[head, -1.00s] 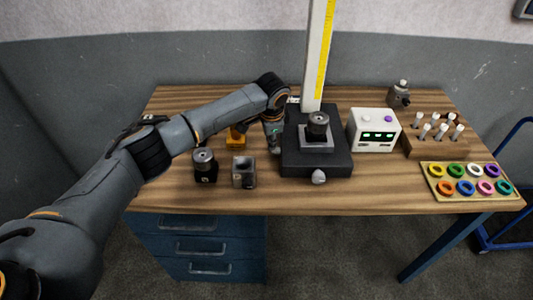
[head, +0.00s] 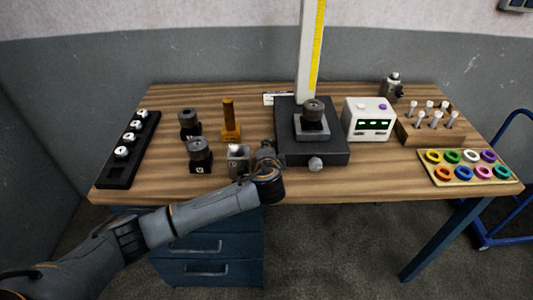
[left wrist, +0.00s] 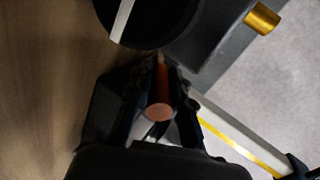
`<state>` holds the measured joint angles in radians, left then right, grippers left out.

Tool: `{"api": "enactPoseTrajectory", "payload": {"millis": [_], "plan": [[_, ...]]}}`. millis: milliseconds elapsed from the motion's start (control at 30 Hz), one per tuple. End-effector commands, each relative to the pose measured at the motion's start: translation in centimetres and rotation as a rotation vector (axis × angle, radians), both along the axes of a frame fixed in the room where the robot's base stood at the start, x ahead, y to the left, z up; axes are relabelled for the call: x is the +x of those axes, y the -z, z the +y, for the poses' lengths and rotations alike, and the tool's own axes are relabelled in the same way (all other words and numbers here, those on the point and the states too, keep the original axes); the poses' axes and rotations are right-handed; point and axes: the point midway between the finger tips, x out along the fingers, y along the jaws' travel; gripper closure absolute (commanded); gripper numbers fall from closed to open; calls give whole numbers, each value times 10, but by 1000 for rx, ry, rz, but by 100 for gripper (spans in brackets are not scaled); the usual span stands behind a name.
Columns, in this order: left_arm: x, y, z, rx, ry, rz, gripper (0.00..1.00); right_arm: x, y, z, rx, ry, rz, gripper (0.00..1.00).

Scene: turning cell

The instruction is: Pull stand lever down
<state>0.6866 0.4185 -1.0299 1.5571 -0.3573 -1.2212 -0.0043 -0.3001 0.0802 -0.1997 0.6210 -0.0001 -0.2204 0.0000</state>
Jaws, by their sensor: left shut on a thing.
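The stand has a black base (head: 285,125) and a tall column with a yellow scale (head: 312,50). A small block on it carries a dark round part (head: 313,111), and a pale knob (head: 316,164) is at its front. My left gripper (head: 267,155) is low at the base's left front side. In the left wrist view my left gripper (left wrist: 159,88) is shut on a thin bar with a round copper-coloured end (left wrist: 158,111), which looks like the stand lever. In the head view my wrist hides the lever. My right gripper is not in view.
Left of the stand are a grey block (head: 238,160), two dark round-topped parts (head: 200,156) (head: 190,124) and an orange post (head: 230,122). A black rack (head: 116,176) is far left. A white display box (head: 369,119), peg block (head: 430,134) and ring tray (head: 463,179) are right.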

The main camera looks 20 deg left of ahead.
Motion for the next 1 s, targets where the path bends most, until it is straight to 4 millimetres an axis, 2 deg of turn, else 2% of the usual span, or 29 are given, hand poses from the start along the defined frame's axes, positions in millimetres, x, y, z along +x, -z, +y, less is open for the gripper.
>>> {"api": "enactPoseTrajectory", "payload": {"millis": [33, 100, 333, 533, 967, 1000], "plan": [[-2, 15, -1, 7, 1, -27, 100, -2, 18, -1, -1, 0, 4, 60], [-3, 17, -1, 20, 1, -70, 100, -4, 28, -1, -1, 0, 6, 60], [-4, 20, -1, 50, -1, -167, 100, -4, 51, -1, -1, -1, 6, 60], [-5, 20, -1, 61, 0, -205, 100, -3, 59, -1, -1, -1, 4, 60], [-5, 19, -1, 64, 0, -213, 100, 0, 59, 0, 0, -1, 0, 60], [-5, 19, -1, 64, 0, -213, 76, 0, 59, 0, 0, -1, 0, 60]]}}
